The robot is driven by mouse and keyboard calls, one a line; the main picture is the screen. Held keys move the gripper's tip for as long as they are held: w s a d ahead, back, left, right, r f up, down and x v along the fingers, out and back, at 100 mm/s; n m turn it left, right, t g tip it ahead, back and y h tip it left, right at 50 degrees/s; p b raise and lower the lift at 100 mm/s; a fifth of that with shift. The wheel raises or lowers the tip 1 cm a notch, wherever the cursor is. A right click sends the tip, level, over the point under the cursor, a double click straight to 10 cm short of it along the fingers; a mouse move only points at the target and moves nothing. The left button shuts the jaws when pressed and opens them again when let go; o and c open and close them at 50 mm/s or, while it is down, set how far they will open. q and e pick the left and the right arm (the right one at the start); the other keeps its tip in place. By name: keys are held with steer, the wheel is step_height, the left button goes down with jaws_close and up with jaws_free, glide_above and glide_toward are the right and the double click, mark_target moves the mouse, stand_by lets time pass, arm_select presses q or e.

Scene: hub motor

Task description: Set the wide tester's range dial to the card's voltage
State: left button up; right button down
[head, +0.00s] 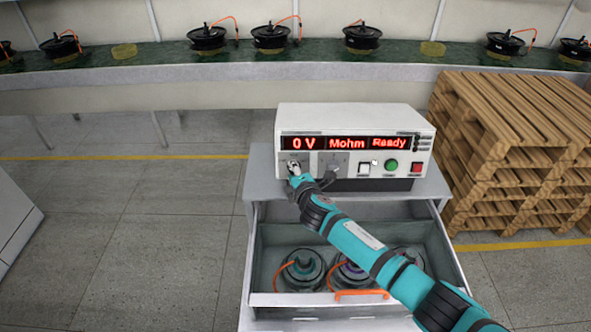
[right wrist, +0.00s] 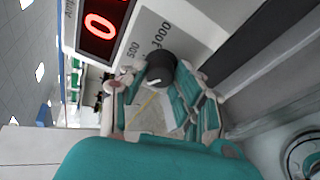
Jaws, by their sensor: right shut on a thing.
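The wide tester (head: 356,118) is a white box on top of a grey drawer cabinet. Its red display reads "0 V", "Mohm" and "Ready". My right gripper (head: 294,171) is at the left dial on its front panel. In the right wrist view, the fingers of my right gripper (right wrist: 160,82) are around the dark round range dial (right wrist: 162,66), shut on it. No readable voltage card shows. My left gripper is not in view.
A second dial (head: 335,167) is right of the gripped one, then white, green (head: 391,165) and red buttons. Below, an open drawer (head: 258,299) holds several hub motors. Wooden pallets (head: 520,140) stand close on the right.

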stand_by(0.6)
steer(key=c, duration=1)
jaws_free()
steer(key=shift+a, duration=0.1)
steer(key=v, duration=1.2)
